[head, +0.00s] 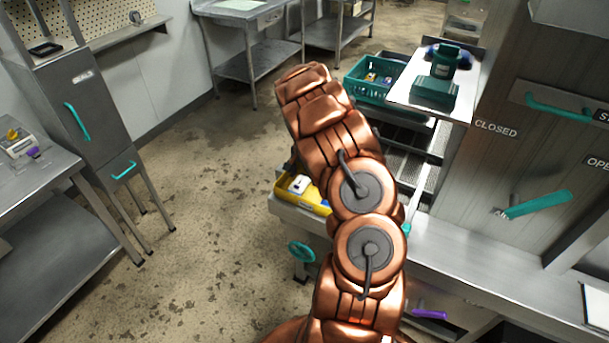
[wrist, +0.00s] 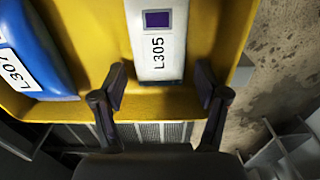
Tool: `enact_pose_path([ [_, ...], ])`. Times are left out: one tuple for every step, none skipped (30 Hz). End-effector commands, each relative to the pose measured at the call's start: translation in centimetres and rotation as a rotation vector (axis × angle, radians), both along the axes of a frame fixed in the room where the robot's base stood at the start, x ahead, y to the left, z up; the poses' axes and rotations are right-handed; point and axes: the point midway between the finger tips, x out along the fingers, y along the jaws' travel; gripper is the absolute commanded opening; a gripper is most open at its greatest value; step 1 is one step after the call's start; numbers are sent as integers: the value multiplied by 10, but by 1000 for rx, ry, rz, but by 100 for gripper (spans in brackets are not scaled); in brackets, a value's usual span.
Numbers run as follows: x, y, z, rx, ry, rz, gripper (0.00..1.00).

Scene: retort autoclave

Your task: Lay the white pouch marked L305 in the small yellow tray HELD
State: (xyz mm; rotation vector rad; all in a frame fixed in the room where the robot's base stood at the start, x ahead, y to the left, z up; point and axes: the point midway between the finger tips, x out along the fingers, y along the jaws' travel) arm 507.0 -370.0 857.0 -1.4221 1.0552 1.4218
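The white pouch marked L305 (wrist: 158,28) lies in a yellow tray (wrist: 218,22) in the wrist view, near the tray's right wall. Its dark purple square and black label face up. My gripper (wrist: 161,78) is open, one finger on each side of the pouch's near end, with a gap to the pouch on both sides. In the head view the yellow tray (head: 318,203) sits on the bench's left end, partly hidden by my arm, and a white item (head: 299,184) shows in it. My gripper is hidden there. No HELD mark is readable on the tray.
Open floor lies left of the tray.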

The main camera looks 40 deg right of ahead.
Motion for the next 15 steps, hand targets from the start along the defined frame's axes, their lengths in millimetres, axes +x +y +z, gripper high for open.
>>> enact_pose_path([
  [0,0,0,0,0,0,76],
  [0,0,0,0,0,0,76],
  [0,0,0,0,0,0,76],
  [0,0,0,0,0,0,76],
  [0,0,0,0,0,0,76],
  [0,0,0,0,0,0,76],
  [0,0,0,0,0,0,76],
  [0,0,0,0,0,0,76],
  [0,0,1,0,0,0,76],
  [0,0,2,0,0,0,76],
  [0,0,3,0,0,0,76],
  [0,0,5,0,0,0,76],
  [0,0,5,-1,0,0,76],
  [1,0,7,-2,-2,0,76],
  [1,-1,11,-1,-2,0,76],
])
